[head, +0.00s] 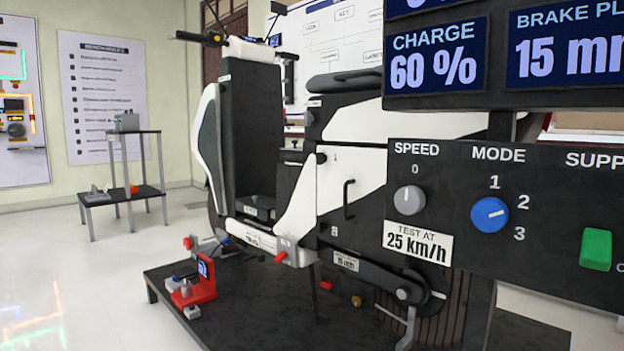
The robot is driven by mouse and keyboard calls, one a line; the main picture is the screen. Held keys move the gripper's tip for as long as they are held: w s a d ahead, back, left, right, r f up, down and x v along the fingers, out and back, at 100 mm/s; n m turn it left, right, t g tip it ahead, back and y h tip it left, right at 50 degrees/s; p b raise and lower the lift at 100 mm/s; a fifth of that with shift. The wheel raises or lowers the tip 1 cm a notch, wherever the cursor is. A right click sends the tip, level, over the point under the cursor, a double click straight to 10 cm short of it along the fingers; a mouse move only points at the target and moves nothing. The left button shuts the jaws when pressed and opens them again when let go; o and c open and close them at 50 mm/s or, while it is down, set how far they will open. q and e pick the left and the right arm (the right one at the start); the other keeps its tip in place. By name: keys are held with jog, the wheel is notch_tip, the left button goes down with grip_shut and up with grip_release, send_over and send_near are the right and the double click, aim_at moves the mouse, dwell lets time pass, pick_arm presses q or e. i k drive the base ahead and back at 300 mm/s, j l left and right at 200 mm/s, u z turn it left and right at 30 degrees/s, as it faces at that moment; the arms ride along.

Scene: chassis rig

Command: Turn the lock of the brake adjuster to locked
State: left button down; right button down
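I cannot tell for sure which part is the brake adjuster or its lock, as the labels on the small parts are too small to read. A red-knobbed grey fitting (288,252) sits low on the side of a white and black scooter (340,160). A red bracket with a small dark display (198,284) stands on the near left of the dark platform (255,310). Neither of my grippers shows in the head view.
A black control panel (540,245) with a speed knob (408,200), blue mode knob (489,215) and green switch (596,249) blocks the right. Above it, screens read charge 60 % and brake 15 mm. A small shelf (120,195) stands at the back left. The floor at left is clear.

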aim_at(326, 285)
jog(key=i+j+z, duration=0.15)
jog(key=i+j, duration=0.15)
jog(key=i+j+z, duration=0.1)
jog(key=i+j, duration=0.15)
jog(key=j, duration=0.15)
jog(key=i+j+z, duration=0.15)
jog(key=i+j, duration=0.15)
jog(key=i+j+z, duration=0.1)
jog(key=i+j, duration=0.15)
jog(key=j, duration=0.2)
jog(key=i+j+z, duration=0.15)
jog(key=j, duration=0.3)
jog(key=i+j+z, duration=0.1)
jog(key=i+j, duration=0.15)
jog(key=j, duration=0.2)
jog(key=i+j+z, duration=0.15)
jog(key=j, duration=0.3)
jog(key=i+j+z, duration=0.1)
jog(key=i+j, duration=0.15)
jog(key=j, duration=0.25)
